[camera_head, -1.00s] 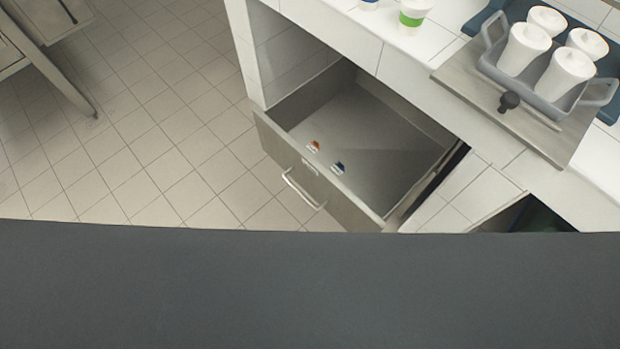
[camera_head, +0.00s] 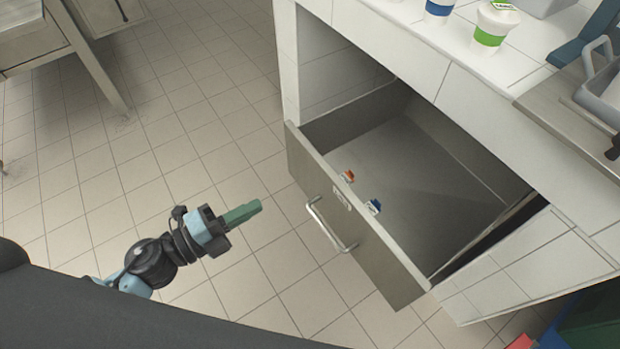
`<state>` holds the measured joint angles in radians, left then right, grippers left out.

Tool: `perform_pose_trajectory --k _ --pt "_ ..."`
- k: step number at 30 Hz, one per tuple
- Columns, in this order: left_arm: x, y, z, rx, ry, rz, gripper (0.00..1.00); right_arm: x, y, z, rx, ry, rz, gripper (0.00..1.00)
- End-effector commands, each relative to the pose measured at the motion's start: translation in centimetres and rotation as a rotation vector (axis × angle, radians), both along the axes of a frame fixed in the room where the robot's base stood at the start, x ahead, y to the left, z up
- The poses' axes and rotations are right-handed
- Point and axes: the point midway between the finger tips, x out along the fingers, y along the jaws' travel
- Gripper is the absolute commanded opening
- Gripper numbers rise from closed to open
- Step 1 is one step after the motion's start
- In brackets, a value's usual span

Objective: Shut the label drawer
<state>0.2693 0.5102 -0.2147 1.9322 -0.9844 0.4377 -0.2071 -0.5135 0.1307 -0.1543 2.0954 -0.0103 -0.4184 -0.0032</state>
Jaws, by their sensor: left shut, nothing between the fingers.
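The label drawer (camera_head: 362,238) is pulled well out of the white tiled counter. It has a grey front with a silver bar handle (camera_head: 328,228). Inside it, near the front, lie a small orange-and-white label piece (camera_head: 348,176) and a blue-and-white one (camera_head: 374,207). My left gripper (camera_head: 243,212) has green fingers that are shut and empty. It is over the floor, left of the drawer front, pointing toward it with a gap between them. My right gripper is not in view.
On the counter stand a blue-banded cup (camera_head: 439,9) and a green-banded cup (camera_head: 493,25). A grey tray (camera_head: 602,95) sits at the right edge. A metal table (camera_head: 50,40) is at the upper left. The tiled floor before the drawer is clear.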

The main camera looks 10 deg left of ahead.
Motion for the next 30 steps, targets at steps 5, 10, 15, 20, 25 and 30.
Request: perform_pose_trajectory --k 5,10,15,20,25,30 --pt "0.1 -0.1 0.1 0.004 -0.004 -0.003 0.0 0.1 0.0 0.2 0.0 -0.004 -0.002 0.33" --pt "1.1 -1.1 0.2 0.001 -0.006 -0.003 0.0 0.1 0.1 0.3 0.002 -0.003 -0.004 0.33" --pt "3.2 -3.1 0.3 0.0 -0.006 -0.002 0.0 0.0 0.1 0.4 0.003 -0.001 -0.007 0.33" --pt "5.3 -5.3 0.3 -0.001 -0.004 -0.002 0.0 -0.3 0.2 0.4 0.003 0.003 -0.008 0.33" --pt "7.4 -7.4 0.3 -0.001 -0.005 -0.001 0.0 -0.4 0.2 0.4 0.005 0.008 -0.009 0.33" --pt "9.0 -9.0 0.1 0.0 -0.003 -0.001 0.0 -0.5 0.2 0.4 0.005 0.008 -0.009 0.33"
